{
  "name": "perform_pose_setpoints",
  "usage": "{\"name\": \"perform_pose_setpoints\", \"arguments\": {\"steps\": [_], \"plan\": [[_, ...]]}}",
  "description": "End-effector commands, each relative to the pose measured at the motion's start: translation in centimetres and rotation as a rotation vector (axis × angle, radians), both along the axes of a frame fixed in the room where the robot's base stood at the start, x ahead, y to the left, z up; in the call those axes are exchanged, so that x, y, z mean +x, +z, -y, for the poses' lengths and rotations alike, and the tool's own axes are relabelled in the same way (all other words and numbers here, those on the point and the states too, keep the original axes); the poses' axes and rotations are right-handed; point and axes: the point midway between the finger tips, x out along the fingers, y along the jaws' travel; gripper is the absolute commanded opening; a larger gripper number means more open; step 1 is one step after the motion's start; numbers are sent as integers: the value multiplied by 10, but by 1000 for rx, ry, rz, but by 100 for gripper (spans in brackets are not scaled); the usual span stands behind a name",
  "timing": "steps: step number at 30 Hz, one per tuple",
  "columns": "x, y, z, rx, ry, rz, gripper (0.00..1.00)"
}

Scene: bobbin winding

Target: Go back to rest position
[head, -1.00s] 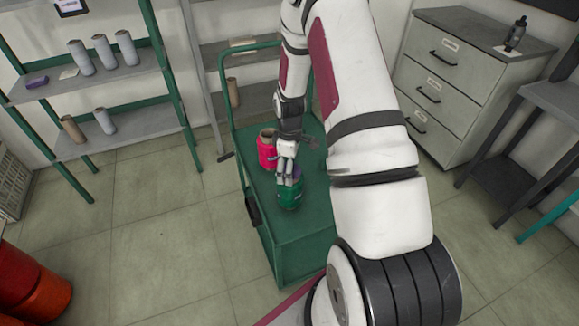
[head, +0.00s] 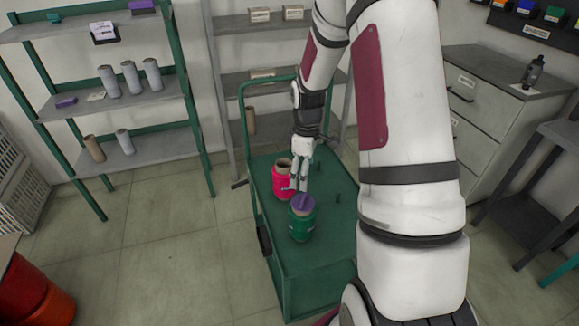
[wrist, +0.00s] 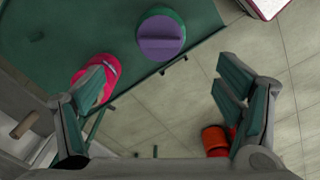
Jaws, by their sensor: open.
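My gripper (head: 297,187) is open and empty above the green cart (head: 330,245). In the wrist view its fingers (wrist: 160,115) stand wide apart with nothing between them. A green bobbin with a purple top (head: 302,217) stands upright on the cart, just below and in front of the gripper. It also shows in the wrist view (wrist: 161,36). A pink bobbin (head: 283,184) stands on the cart beside the gripper, partly behind it. In the wrist view the pink bobbin (wrist: 103,76) is partly hidden by the left finger.
A green-framed shelf (head: 160,95) with several grey tubes stands at the left. A red-orange drum (head: 35,295) is at the lower left. The floor left of the cart is clear.

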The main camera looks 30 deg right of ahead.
Motion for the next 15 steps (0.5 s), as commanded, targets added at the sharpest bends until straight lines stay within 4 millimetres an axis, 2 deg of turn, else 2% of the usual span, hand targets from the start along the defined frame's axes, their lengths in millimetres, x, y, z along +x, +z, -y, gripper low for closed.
{"name": "perform_pose_setpoints", "arguments": {"steps": [8,11,15], "plan": [[0,7,-2,-3,-3,3,85],[0,24,-9,-13,-20,16,85],[-7,72,-31,-35,-79,56,85]]}}
